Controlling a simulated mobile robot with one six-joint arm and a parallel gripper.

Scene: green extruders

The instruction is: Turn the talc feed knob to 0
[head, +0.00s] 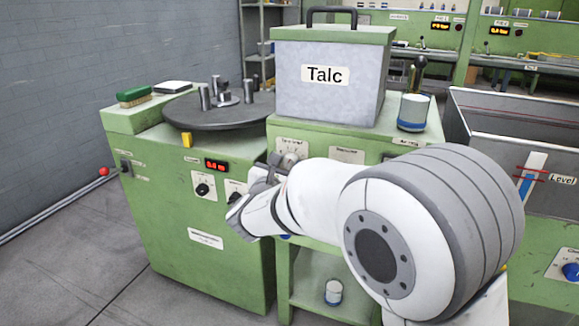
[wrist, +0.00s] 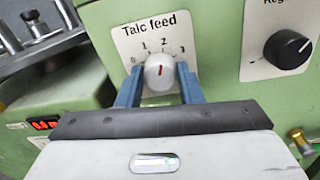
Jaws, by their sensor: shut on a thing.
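The talc feed knob (wrist: 159,70) is a light grey knob with a red mark, under a white "Talc feed" label with a scale from 0 to 3. My gripper (wrist: 158,84) is shut on the knob, with a blue finger on each side. In the head view my gripper (head: 263,181) reaches the green panel under the Talc hopper (head: 327,96). The knob there is partly hidden by my arm.
A black knob (wrist: 287,49) sits on the panel to the right of the talc feed knob. To the left stands a green machine (head: 196,238) with a round turntable (head: 184,112). A blue-and-white container (head: 413,112) stands right of the hopper.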

